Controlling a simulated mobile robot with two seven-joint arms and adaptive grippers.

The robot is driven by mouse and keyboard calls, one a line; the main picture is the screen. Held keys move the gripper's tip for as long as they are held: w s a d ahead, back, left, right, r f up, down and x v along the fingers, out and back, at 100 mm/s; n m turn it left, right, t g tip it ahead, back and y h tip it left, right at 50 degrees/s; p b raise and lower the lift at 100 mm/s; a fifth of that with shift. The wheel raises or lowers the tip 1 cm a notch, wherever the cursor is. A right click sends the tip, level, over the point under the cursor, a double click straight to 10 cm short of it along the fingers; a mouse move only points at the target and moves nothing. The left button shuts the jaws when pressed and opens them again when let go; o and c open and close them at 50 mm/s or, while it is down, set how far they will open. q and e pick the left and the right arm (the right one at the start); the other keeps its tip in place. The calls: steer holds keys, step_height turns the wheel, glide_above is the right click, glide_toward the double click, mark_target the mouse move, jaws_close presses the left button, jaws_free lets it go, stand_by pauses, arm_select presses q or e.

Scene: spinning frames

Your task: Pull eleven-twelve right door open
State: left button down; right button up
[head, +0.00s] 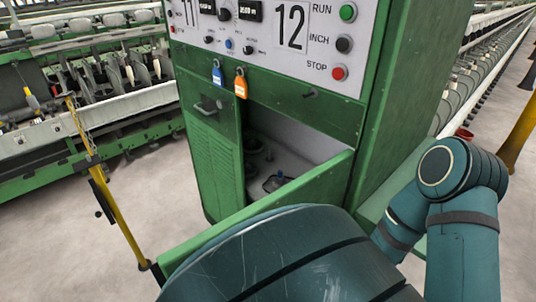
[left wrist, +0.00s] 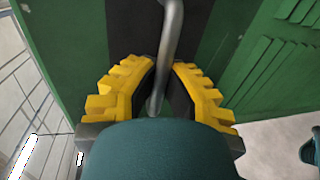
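The green cabinet (head: 375,95) carries a white panel marked 11 and 12. Its right door (head: 262,208) stands swung well outward, its top edge running toward the lower left in the head view. In the head view my teal arm hides that gripper and the door's outer face. My right gripper is out of view.
The opened compartment (head: 285,150) has a pale floor with a small clear item (head: 274,182) and dark round parts. Blue (head: 217,73) and orange (head: 240,84) tags hang below the panel. A yellow post (head: 115,215) stands left. Spinning machines line both sides; pale floor is clear at left.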

arm_select(q)
steer(key=shift+r, duration=0.1)
steer(key=c, duration=1)
jaws_free()
step_height(320, 180, up, 10)
